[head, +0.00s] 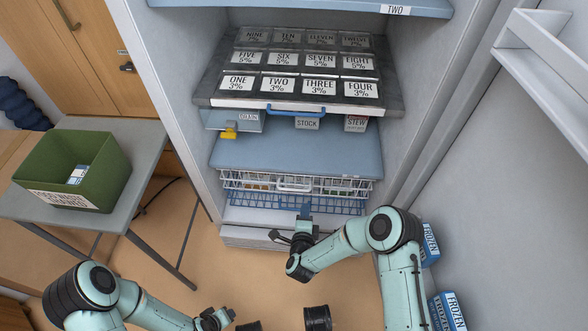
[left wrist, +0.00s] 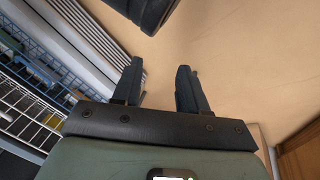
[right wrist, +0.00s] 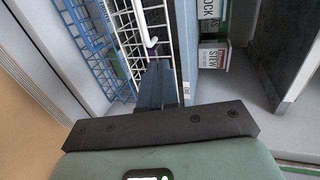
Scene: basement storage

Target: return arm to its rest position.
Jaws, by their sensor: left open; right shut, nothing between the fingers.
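My right arm reaches in from the right in the head view. Its gripper (head: 304,212) is shut and empty, with its fingertips in front of the lower wire basket. In the right wrist view the closed fingers (right wrist: 157,85) overlap the white and blue wire basket (right wrist: 125,45); I cannot tell if they touch it. My left gripper (head: 222,317) is low at the bottom of the head view. In the left wrist view its two fingers (left wrist: 158,88) stand apart with only bare floor between them.
The open cabinet holds a blue shelf (head: 300,158), a labelled dark tray (head: 300,104) and a wire basket (head: 255,186). Blue FROZEN boxes (head: 447,312) stand at the right. A green bin (head: 105,170) sits on a grey table (head: 140,165). The floor between is mostly clear.

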